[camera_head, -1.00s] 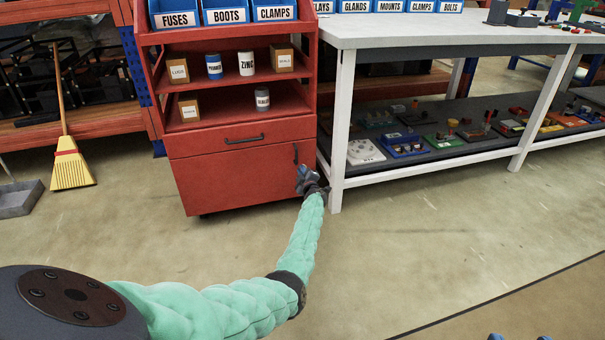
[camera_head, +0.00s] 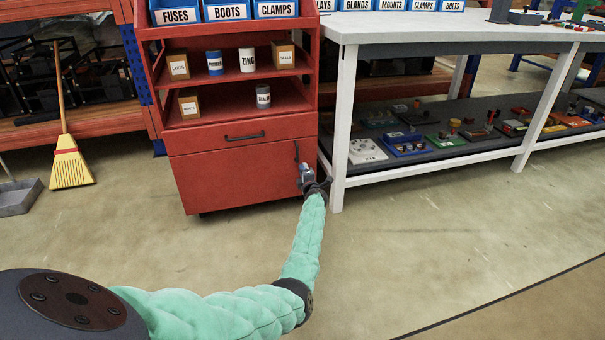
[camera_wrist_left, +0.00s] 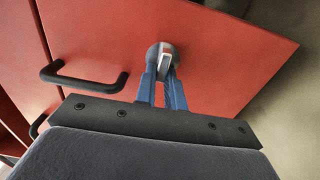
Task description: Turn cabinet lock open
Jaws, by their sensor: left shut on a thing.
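The red cabinet (camera_head: 230,181) stands at the centre of the head view, with its lower door closed or nearly so. The cabinet lock (camera_wrist_left: 164,55), a round grey knob with a pale raised grip, is on that door in the left wrist view. My left gripper (camera_wrist_left: 164,78) is shut on the lock's grip, one blue finger on each side. In the head view, my left gripper (camera_head: 305,169) is at the door's right side and hides the lock. My right gripper is not in view.
A black door handle (camera_wrist_left: 84,78) is beside the lock. A white workbench (camera_head: 342,130) stands close to the right of the cabinet. A broom (camera_head: 69,160) and dustpan (camera_head: 18,197) are at the left. The floor in front is clear.

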